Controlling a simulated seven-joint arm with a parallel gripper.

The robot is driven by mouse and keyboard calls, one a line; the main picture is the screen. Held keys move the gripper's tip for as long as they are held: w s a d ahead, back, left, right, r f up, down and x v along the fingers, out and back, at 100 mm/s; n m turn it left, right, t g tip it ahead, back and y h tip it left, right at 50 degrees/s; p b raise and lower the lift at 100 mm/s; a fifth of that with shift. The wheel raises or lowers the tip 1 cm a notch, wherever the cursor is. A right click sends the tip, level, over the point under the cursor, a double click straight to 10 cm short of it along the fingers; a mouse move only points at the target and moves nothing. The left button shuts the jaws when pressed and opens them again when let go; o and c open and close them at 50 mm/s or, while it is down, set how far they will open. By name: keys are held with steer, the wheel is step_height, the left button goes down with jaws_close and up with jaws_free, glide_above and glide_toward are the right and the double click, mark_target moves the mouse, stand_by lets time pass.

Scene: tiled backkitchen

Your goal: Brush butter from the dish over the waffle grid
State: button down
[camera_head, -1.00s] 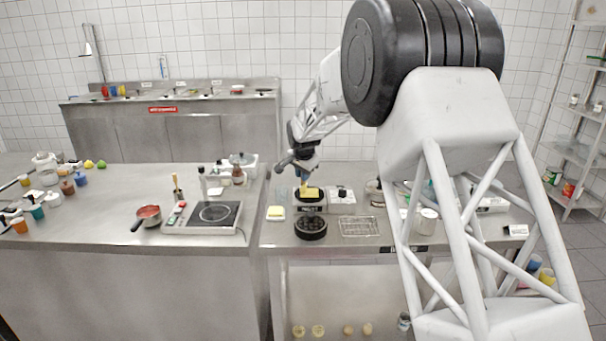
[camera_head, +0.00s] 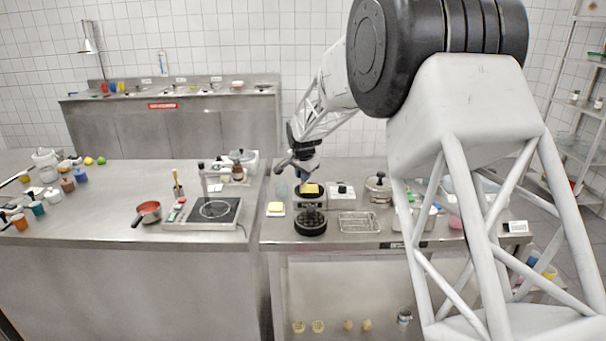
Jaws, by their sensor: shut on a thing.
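My gripper (camera_head: 303,170) points down over the right-hand counter, above the back of the waffle iron. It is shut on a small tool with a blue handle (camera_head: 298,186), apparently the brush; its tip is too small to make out. The round black waffle grid (camera_head: 310,228) lies open at the counter's front, just below and in front of my gripper. A yellow block (camera_head: 311,188) shows at the dark rear part of the iron; I cannot tell what it is. A pale dish with yellow butter (camera_head: 276,208) stands left of the grid.
A wire rack (camera_head: 359,223) lies right of the grid, and a lidded pot (camera_head: 379,190) stands behind it. The left counter holds a hotplate (camera_head: 214,210) and a red pan (camera_head: 149,209). My own arm hides part of the right counter.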

steer(key=shift+r, duration=0.1)
steer(key=shift+r, duration=2.95)
steer(key=shift+r, duration=0.1)
steer(key=shift+r, duration=1.4)
steer(key=shift+f, duration=0.15)
steer(key=shift+x, duration=0.8)
